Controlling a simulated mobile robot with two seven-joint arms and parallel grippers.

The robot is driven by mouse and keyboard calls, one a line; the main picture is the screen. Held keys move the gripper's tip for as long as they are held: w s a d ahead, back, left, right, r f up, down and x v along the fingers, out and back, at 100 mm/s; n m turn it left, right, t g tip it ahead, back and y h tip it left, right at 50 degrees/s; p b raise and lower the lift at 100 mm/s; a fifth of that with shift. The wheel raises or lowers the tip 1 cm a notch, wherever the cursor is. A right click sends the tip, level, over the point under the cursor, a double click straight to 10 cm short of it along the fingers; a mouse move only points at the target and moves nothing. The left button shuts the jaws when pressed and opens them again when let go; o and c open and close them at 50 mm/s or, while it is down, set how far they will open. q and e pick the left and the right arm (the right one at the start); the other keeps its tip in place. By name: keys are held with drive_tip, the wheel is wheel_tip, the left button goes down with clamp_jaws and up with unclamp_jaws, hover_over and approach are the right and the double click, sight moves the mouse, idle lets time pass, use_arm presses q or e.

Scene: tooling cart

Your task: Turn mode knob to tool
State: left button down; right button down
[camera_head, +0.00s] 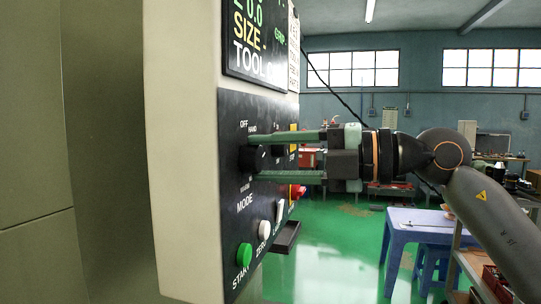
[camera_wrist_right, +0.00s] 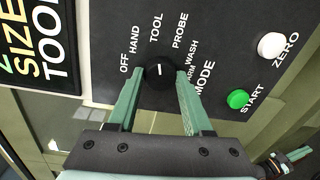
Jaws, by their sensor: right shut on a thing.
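The black mode knob (camera_head: 253,158) sits on the dark control panel, above the word MODE. It also shows in the right wrist view (camera_wrist_right: 158,76), with a small white mark on its face, below the TOOL label (camera_wrist_right: 155,27). OFF and HAND are printed to the left of TOOL, PROBE to its right. My right gripper (camera_head: 257,158) reaches in from the right, its green fingers on either side of the knob. In the wrist view the fingertips (camera_wrist_right: 159,72) are shut on the knob's two sides.
Below the knob are a green START button (camera_head: 244,256) and a white ZERO button (camera_head: 264,229). A display (camera_head: 255,42) is above. A red button (camera_head: 297,191) is at the panel's far edge. A lilac table (camera_head: 420,222) stands behind my right arm.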

idle(0.5)
drive_tip(key=shift+c, duration=1.6)
unclamp_jaws()
drive_tip(key=shift+d, duration=0.1)
drive_tip(key=shift+d, duration=0.25)
drive_tip(key=b+v, duration=0.2)
drive_tip(key=v, duration=0.9)
drive_tip(key=shift+s+d+b, duration=0.3)
drive_tip(key=shift+d, duration=0.05)
